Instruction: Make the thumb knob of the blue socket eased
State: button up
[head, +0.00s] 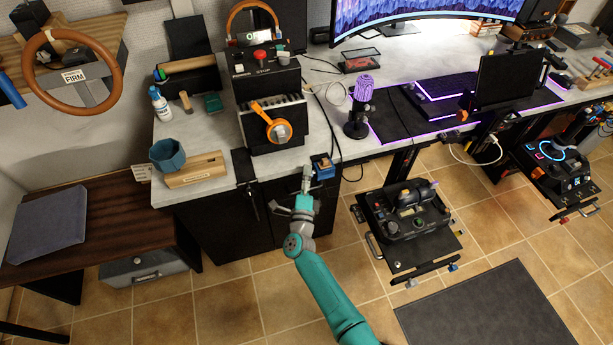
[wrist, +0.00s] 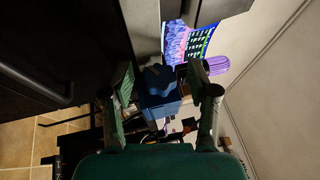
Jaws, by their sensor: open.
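The blue socket (head: 322,167) sits at the front edge of the grey worktop, below the black lever unit. In the wrist view the blue socket (wrist: 160,92) lies ahead between my fingers. My gripper (head: 306,178) is at the left side of the socket in the head view. In the wrist view my gripper (wrist: 160,78) is open, with one finger on either side of the socket. I cannot tell whether either finger touches it. The thumb knob is too small and dark to make out in either view.
A black lever unit (head: 270,125) with an orange handle stands behind the socket. A purple microphone (head: 362,100) stands to the right on the desk. A black control box (head: 408,212) is mounted lower right. Dark cabinet fronts (head: 225,225) lie below the worktop. Tiled floor is open in front.

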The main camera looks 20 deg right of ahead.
jog(key=shift+c, duration=0.2)
grip_shut()
jog(key=shift+g, duration=0.4)
jog(key=shift+d+n+g+y, duration=0.1)
jog(key=shift+n+g+y, duration=0.3)
jog(key=shift+g, duration=0.1)
jog(key=shift+s+r+n+g+y, duration=0.1)
jog(key=shift+n+g+y, duration=0.4)
jog(key=shift+g, duration=0.7)
jog(key=shift+o, duration=0.2)
grip_release()
